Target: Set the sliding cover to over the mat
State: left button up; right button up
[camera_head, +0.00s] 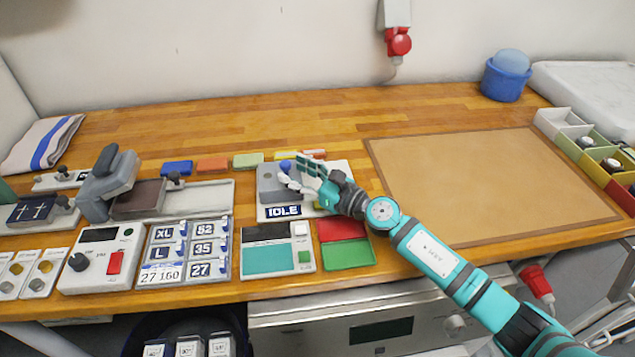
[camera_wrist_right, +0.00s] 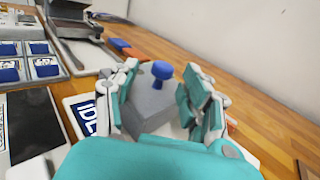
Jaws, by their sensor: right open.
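A grey block with a blue knob, which looks like the sliding cover (camera_head: 268,184), sits on the left part of a white plate marked IDLE (camera_head: 338,168). In the right wrist view, the block (camera_wrist_right: 150,108) and its round blue knob (camera_wrist_right: 162,72) show between my fingers. My right gripper (camera_head: 303,178) is open, with its fingers spread on either side of the knob and none clearly touching it. It hides much of the plate's right part. A large tan mat (camera_head: 480,185) lies to the right. I cannot tell which surface is the task's mat. My left gripper is out of view.
A grey press with a brown pad (camera_head: 138,199) stands left of the plate. Size tiles (camera_head: 190,250), a teal-screened panel (camera_head: 270,260) and a red and green pad (camera_head: 346,255) line the front. Small coloured blocks (camera_head: 212,165) lie behind.

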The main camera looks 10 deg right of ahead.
jog(key=v, duration=0.8)
jog(key=shift+a, duration=0.1)
